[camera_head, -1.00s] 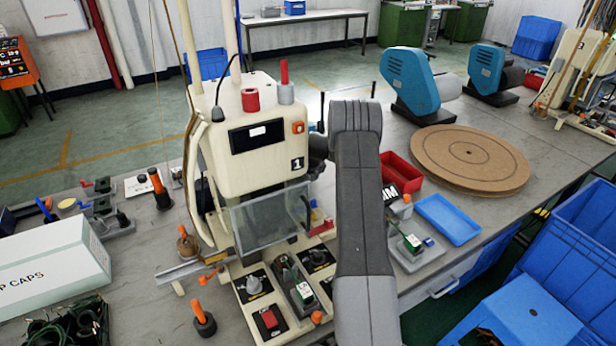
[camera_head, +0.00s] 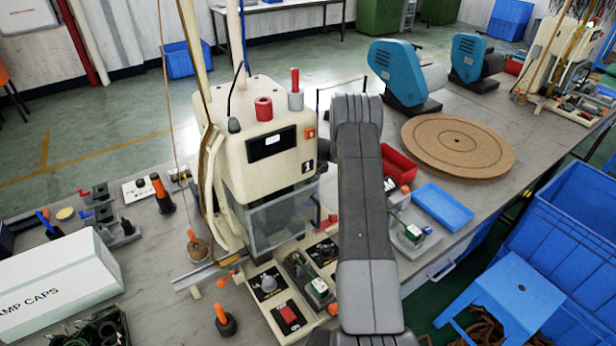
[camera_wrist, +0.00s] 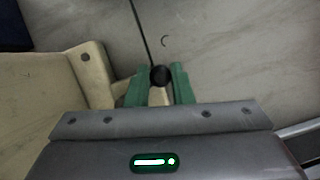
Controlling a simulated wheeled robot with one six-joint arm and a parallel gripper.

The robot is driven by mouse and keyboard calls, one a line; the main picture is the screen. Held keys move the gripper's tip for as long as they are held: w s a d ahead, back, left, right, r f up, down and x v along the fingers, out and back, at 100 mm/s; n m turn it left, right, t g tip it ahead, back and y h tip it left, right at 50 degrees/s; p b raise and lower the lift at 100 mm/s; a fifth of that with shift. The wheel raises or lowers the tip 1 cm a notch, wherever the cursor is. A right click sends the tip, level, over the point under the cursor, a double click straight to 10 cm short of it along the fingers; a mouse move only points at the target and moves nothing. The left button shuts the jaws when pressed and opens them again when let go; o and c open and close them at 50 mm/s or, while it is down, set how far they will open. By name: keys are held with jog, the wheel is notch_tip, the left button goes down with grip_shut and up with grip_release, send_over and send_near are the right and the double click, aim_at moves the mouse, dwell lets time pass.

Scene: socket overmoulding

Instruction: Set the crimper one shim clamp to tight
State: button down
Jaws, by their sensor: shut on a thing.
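Crimper one is the cream machine (camera_head: 262,165) marked with a 1, standing on the bench in the head view. My gripper is hidden there behind my arm and the machine. In the wrist view my gripper (camera_wrist: 160,82) has its green fingers shut on a round black knob (camera_wrist: 160,75). A thin dark rod runs up from beside the knob. The knob seems to be the shim clamp's handle, but its setting cannot be read. A cream part of the machine (camera_wrist: 75,85) lies just left of the fingers.
A red tray (camera_head: 398,165) and a blue tray (camera_head: 447,205) lie right of my arm. A round brown board (camera_head: 458,144) lies behind them. Control panels and a red button (camera_head: 289,315) are in front of the machine. Grey bench is clear beyond the knob (camera_wrist: 240,50).

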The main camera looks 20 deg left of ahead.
jog(key=c, duration=1.3)
grip_release()
jog(key=shift+o, duration=0.2)
jog(key=v, duration=1.3)
jog(key=shift+d+r, duration=0.2)
jog(key=shift+r, duration=0.2)
